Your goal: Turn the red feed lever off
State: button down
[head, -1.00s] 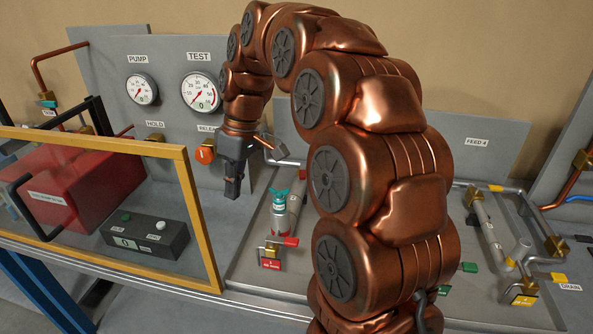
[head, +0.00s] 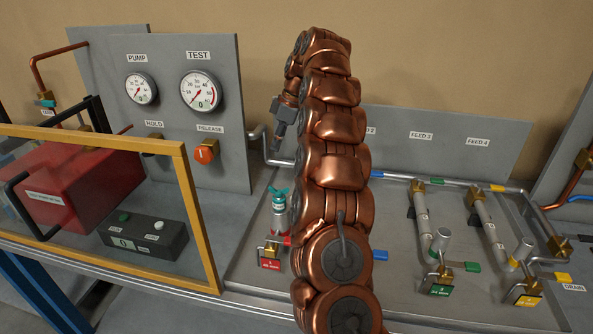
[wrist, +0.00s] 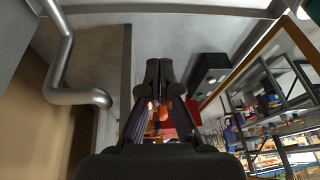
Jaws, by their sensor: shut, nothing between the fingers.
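The red feed lever (head: 288,240) shows in the head view, low beside my arm, above a red tag (head: 269,264) on the bench panel. My arm partly covers it and its valve. My gripper (head: 277,146) is shut and empty, high up behind the lever, in front of the back panel and well apart from the lever. Its closed fingers (wrist: 158,68) point away from me in the wrist view. The lever cannot be made out in the wrist view.
A green and silver fitting (head: 279,208) stands just behind the red lever. Green (head: 472,267) and yellow (head: 561,277) feed levers lie to the right. A yellow-framed guard (head: 190,205) stands at the left. A grey pipe (head: 262,145) runs near my gripper.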

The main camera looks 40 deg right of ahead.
jog(key=d+f+n, duration=0.1)
jog(key=d+f, duration=0.2)
jog(key=d, duration=0.3)
jog(key=shift+w+d+f+p, duration=0.15)
jog(key=shift+f+p, duration=0.3)
jog(key=shift+f, duration=1.05)
jog(key=shift+s+d+f+p, duration=0.15)
jog(key=shift+f+p, duration=0.25)
jog(key=shift+f, duration=1.05)
jog(key=shift+w+d+f+p, duration=0.15)
jog(key=shift+f+p, duration=0.3)
jog(key=shift+f, duration=1.05)
